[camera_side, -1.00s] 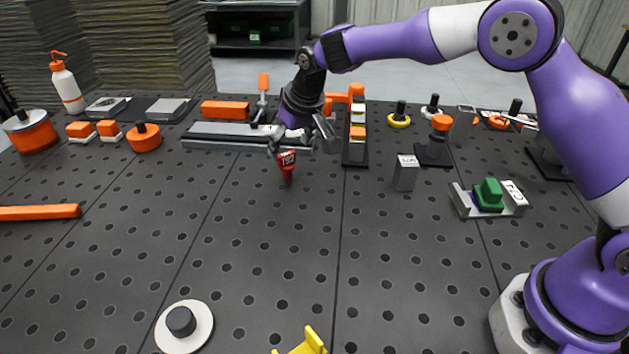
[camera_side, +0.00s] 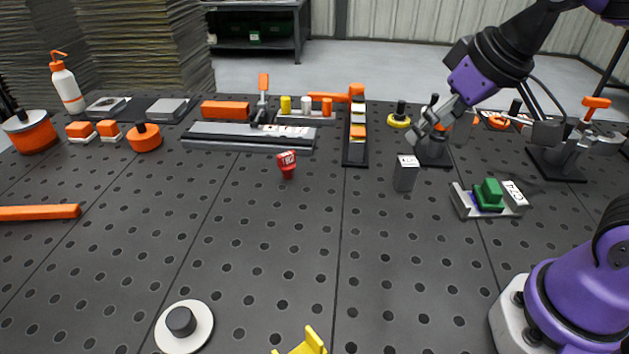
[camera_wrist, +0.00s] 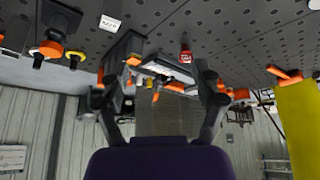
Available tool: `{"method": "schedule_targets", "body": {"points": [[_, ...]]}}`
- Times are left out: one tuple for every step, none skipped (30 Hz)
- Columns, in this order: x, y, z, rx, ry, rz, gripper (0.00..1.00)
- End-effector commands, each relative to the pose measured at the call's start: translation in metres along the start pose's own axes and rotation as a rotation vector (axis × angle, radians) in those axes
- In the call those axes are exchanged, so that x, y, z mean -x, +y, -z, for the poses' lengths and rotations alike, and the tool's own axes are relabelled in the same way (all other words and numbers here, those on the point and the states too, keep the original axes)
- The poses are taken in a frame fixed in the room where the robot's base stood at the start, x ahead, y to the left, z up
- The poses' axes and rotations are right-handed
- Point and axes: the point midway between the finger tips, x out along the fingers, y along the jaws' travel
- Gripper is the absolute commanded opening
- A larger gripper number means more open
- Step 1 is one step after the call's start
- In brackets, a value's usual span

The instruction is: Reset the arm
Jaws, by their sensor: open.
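My gripper (camera_side: 428,128) is raised above the back right part of the table in the side view, with nothing seen between its fingers. In the wrist view my gripper (camera_wrist: 160,100) shows two dark fingers spread apart with an empty gap. A small red tagged piece (camera_side: 287,164) stands alone on the table (camera_side: 250,235), well left of my gripper. The red piece also shows in the wrist view (camera_wrist: 186,56), beyond the fingers. A grey tagged block (camera_side: 404,176) stands in front of my gripper, apart from it.
A green block (camera_side: 491,192) sits in a grey fixture at the right. A toggle clamp (camera_side: 567,150) with an orange handle stands behind it. A long grey rail fixture (camera_side: 245,140) lies at the back. The table's front middle is mostly clear, with a white disc (camera_side: 190,325) near the front.

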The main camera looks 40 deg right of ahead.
Motion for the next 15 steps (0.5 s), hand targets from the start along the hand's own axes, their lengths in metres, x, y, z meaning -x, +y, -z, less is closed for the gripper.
{"method": "schedule_targets", "body": {"points": [[0.003, 0.003, -0.015, -0.003, 0.011, -0.002, 0.76], [0.003, 0.004, -0.022, -0.002, 0.013, -0.003, 0.76], [0.003, 0.004, -0.031, -0.001, 0.015, -0.003, 0.76], [0.003, 0.005, -0.035, 0.0, 0.016, -0.003, 0.76], [0.003, 0.005, -0.039, 0.0, 0.017, -0.003, 0.76], [0.002, 0.005, -0.043, 0.001, 0.017, -0.003, 0.76], [0.002, 0.005, -0.045, 0.001, 0.018, -0.003, 0.76], [0.002, 0.005, -0.046, 0.001, 0.017, -0.003, 0.76], [0.001, 0.005, -0.047, 0.001, 0.017, -0.003, 0.76], [0.001, 0.005, -0.047, 0.002, 0.016, -0.003, 0.76], [0.001, 0.005, -0.047, 0.002, 0.016, -0.003, 0.76], [0.001, 0.005, -0.047, 0.002, 0.016, -0.003, 0.76], [0.001, 0.005, -0.047, 0.002, 0.016, -0.003, 0.76], [0.001, 0.005, -0.047, 0.002, 0.016, -0.003, 0.76], [0.001, 0.005, -0.047, 0.002, 0.016, -0.003, 0.76]]}}
